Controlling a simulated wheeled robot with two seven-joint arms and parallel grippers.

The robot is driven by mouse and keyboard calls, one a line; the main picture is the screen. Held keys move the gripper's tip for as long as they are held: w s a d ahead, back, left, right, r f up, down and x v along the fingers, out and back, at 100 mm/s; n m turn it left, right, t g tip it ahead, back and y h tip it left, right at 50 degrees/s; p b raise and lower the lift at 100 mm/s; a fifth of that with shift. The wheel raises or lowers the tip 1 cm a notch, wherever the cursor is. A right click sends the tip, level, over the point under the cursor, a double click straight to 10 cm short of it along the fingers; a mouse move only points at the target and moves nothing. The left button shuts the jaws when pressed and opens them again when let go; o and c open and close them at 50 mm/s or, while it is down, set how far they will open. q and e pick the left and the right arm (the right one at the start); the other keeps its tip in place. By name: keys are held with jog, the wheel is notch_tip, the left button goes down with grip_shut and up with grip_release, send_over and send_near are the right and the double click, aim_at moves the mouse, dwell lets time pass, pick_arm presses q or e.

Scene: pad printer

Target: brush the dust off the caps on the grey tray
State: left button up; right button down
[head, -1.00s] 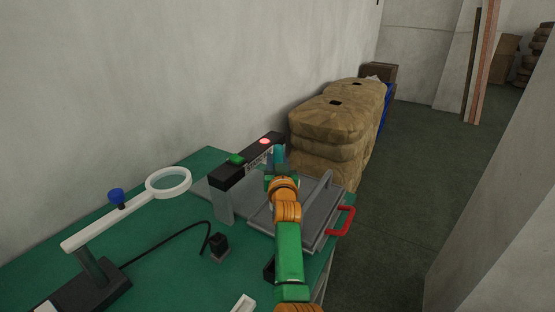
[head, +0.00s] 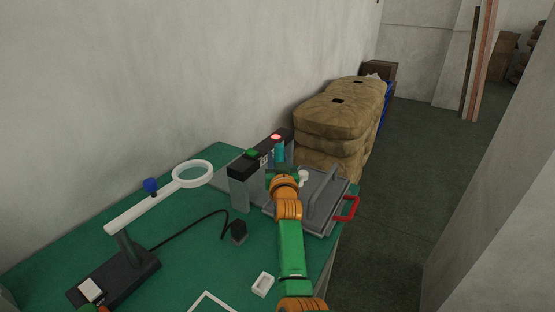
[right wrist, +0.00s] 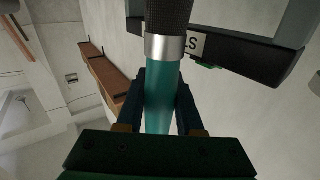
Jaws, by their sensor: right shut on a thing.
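The grey tray (head: 335,222) lies at the far right end of the green table, with a red handle (head: 347,208) on its right side. One white cap (head: 303,176) shows on it beside my right wrist; my arm hides part of the tray, and dust cannot be made out. My right gripper (right wrist: 161,95) is shut on the teal handle of a brush (right wrist: 163,85). The brush's silver collar and dark bristles point away from the gripper. In the head view the teal handle (head: 280,151) stands near the dark beam. My left gripper is not in view.
A dark beam (head: 245,168) on grey posts, with a green button and a red light, stands just left of the tray. A white ring magnifier (head: 150,207), a black block (head: 239,231) with a cable, and a small white box (head: 263,284) are on the table. Wrapped bales (head: 335,130) stand behind.

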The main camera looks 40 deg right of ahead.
aim_at(279, 144)
jog(key=shift+d+r+p, duration=0.25)
jog(key=shift+r+p, duration=0.45)
jog(key=shift+r, duration=0.25)
notch_tip(279, 144, up, 3)
jog(key=p, duration=0.2)
jog(key=shift+a+r+p, duration=0.1)
jog(key=shift+r+p, duration=0.1)
jog(key=shift+p, duration=0.2)
